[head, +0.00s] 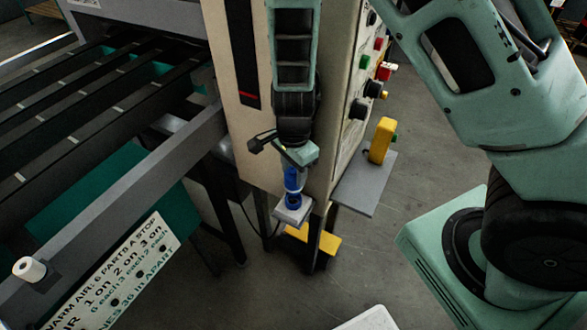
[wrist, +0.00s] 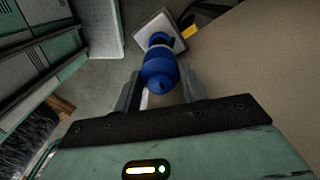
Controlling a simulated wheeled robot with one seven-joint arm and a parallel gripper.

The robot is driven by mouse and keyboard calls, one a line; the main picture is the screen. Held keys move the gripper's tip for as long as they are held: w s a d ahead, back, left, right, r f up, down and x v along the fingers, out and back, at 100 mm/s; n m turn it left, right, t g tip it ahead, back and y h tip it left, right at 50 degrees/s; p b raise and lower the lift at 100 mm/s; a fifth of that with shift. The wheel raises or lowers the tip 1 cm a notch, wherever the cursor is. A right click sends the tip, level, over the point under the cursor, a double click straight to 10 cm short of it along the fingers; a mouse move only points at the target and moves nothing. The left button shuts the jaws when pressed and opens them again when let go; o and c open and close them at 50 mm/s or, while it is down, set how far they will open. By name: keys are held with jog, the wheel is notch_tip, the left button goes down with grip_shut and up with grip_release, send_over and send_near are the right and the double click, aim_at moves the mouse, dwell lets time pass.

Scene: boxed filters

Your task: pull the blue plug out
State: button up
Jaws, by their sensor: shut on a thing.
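The blue plug (head: 292,186) stands upright in the middle of the head view, below my gripper (head: 295,166). Its lower end meets a small light grey socket block (head: 293,214) on the front of the cabinet; I cannot tell how deep it sits. In the wrist view the blue plug (wrist: 159,72) lies between the two fingers of my gripper (wrist: 158,88), which is shut on it. The pale plate of the socket block (wrist: 153,28) shows beyond the plug. The contact of the fingers is partly hidden.
A beige cabinet (head: 237,60) with buttons and knobs stands right behind my gripper. A grey shelf (head: 362,187) with a yellow block (head: 381,140) juts out at right. A slatted machine bed (head: 100,100) and a lettered sign (head: 112,275) are at left. A yellow piece (head: 325,243) is below.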

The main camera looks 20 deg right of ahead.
jog(key=shift+r, duration=0.15)
notch_tip(320, 180, up, 9)
jog(key=p, duration=0.9)
